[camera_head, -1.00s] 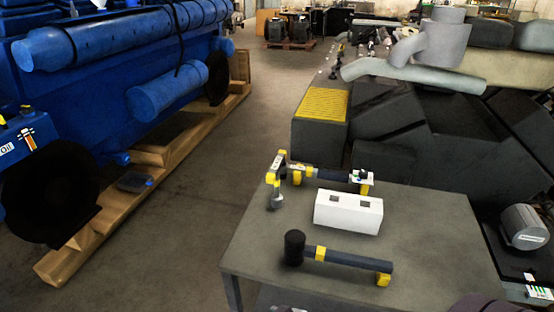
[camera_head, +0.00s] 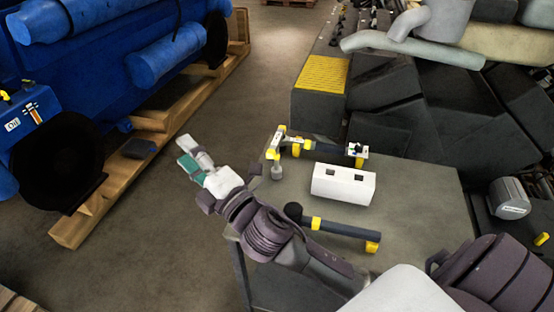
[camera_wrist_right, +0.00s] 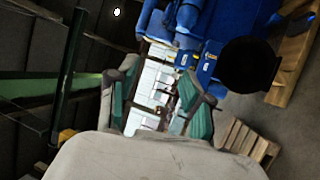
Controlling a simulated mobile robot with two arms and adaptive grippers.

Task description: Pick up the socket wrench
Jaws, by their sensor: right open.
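My right gripper (camera_head: 193,157) is open and empty, left of the table and apart from the wrench. Its teal finger pads also show in the right wrist view (camera_wrist_right: 160,105), with nothing between them. The wrench is not visible in the wrist view. My left gripper is not in view.
My right forearm crosses the table's front left corner. A blue engine (camera_head: 90,60) on wooden beams stands left, with open floor between.

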